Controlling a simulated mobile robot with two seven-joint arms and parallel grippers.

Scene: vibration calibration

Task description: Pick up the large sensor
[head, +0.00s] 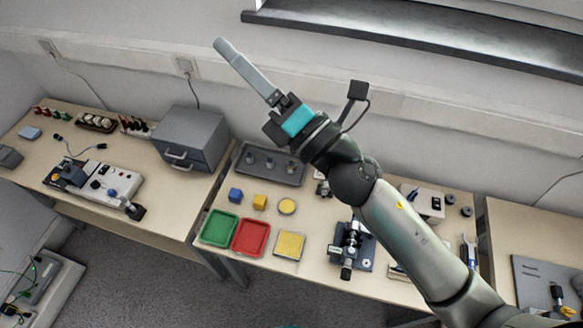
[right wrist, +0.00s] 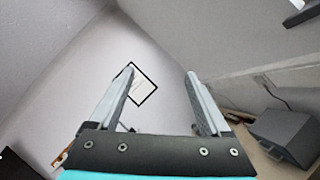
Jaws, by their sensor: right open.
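A dark grey tray (head: 265,176) lies at the back of the middle table in the head view. Small metallic pieces that look like sensors (head: 290,166) stand in it; I cannot tell which one is the large sensor. Another small metallic piece (head: 323,187) is just right of the tray, partly under my arm's outline. My right gripper (head: 222,46) is raised well above the tables and points up and left, away from the tray. In the right wrist view its two fingers (right wrist: 160,78) are apart with nothing between them. My left gripper is out of view.
A green bin (head: 219,229), a red bin (head: 250,237) and a yellow pad (head: 289,245) lie at the front of the middle table. A microscope-like device (head: 351,248) stands right of them. A grey drawer box (head: 190,138) stands left of the tray.

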